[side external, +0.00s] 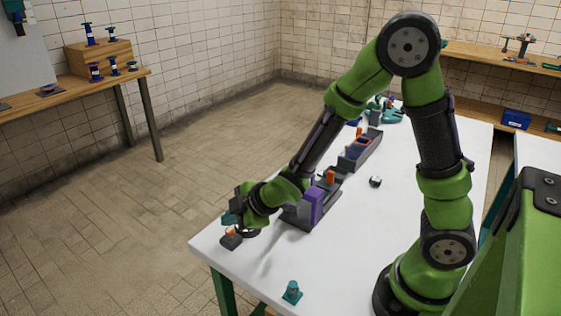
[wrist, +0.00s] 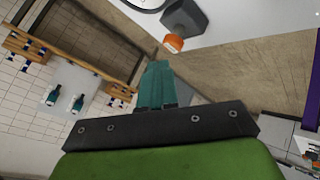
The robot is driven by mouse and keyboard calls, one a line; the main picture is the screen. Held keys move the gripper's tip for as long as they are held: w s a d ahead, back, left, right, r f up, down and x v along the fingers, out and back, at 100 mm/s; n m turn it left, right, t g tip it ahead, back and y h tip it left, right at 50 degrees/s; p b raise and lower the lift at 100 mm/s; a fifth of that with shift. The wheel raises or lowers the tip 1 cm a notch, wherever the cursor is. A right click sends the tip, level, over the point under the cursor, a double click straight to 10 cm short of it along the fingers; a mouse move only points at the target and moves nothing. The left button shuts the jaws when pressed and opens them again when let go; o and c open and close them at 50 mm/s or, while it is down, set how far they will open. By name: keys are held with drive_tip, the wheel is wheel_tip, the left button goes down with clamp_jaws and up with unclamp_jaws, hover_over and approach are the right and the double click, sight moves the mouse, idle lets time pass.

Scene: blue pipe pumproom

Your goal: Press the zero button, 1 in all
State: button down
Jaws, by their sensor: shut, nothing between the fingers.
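A small dark block with an orange button (side external: 231,232) stands near the left corner of the white table. In the wrist view the orange button (wrist: 173,43) is on the end of the dark block (wrist: 188,16), just beyond my fingertips. A round, dark-rimmed white disc (wrist: 147,3) beside it is cut off by the top edge. My gripper (side external: 229,218) has teal fingers, shut and empty, close above the block in the side view. In the wrist view my gripper (wrist: 158,64) points toward the button with a small apparent gap. I cannot read any label, nor tell whether they touch.
A purple block (side external: 316,204) and dark units with orange parts (side external: 362,142) stand along the white table (side external: 400,170). A teal piece (side external: 291,292) is near the front edge, and a small dark-and-white object (side external: 375,181) is mid-table. Clear tabletop lies between them.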

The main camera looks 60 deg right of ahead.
drive_tip(key=shift+r, duration=0.1)
drive_tip(key=shift+r, duration=2.45)
drive_tip(key=m, duration=0.1)
drive_tip(key=m+g, duration=0.3)
drive_tip(key=m, duration=0.4)
approach(233, 232)
wheel_tip(233, 232, up, 3)
drive_tip(key=s, duration=0.3)
drive_tip(key=s+d+r+m+t, duration=0.1)
drive_tip(key=s+d+r+m, duration=0.2)
drive_tip(key=s+r+m, duration=0.4)
drive_tip(key=v, duration=0.5)
